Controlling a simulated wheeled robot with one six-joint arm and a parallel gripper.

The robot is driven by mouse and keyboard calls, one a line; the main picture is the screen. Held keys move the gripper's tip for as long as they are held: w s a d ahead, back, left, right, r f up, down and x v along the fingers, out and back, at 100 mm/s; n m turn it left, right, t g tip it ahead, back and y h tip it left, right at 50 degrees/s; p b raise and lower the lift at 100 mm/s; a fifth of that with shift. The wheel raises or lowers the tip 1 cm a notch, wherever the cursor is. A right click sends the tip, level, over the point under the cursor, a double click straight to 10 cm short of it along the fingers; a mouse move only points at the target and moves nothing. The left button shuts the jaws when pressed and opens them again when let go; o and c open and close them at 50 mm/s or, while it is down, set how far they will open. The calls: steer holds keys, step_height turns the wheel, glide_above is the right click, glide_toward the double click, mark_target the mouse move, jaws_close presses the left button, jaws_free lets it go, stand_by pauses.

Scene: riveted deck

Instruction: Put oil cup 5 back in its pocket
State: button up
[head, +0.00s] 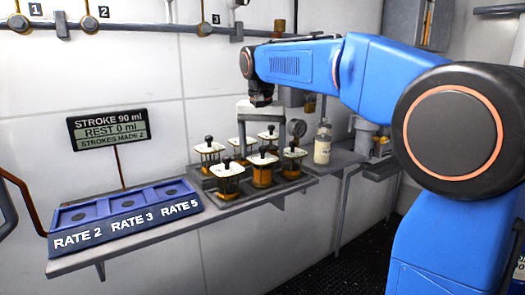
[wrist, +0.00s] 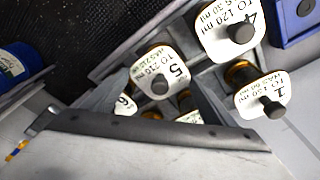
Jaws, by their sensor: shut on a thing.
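Oil cup 5 (head: 262,178) is at the front middle of the oil cup tray (head: 210,197). It has a pale square top, a dark knob and an amber body. Its label (wrist: 171,69) reads 5 in the wrist view. My gripper (head: 262,140) is over cup 5, shut on it with its pale grey sides around it. The fingertips are hard to make out. Cup 5 looks upright at its place in the tray grid. I cannot tell whether its base is fully down, as its lower part is partly hidden.
Cup 4 (wrist: 226,27) and cup 1 (wrist: 262,92) stand close beside it; cup 6 (wrist: 124,103) is partly hidden. The blue rate stand (head: 125,212) is to the left, below a sign (head: 108,128) reading two strokes made. A bottle (head: 322,150) stands to the right.

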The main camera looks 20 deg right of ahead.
mark_target(262, 161)
steer(key=shift+f, duration=0.2)
steer(key=o, duration=2)
steer(key=shift+o, duration=0.2)
steer(key=shift+r, duration=0.1)
step_height(262, 161, up, 12)
steer(key=s, duration=0.1)
steer(key=shift+s+a, duration=0.35)
steer(key=shift+a, duration=0.05)
steer(key=s+d+f+n+t, duration=0.1)
steer(key=s+d+f, duration=0.3)
steer(key=s+f, duration=1.2)
steer(key=s+d+f+n+t, duration=0.2)
steer(key=s+d+f+n, duration=0.1)
steer(key=s+f, duration=1.2)
step_height(262, 161, down, 3)
steer(key=shift+s+d+f+n+y, duration=0.1)
steer(key=shift+s+d+n+y, duration=0.3)
steer(key=shift+n, duration=0.3)
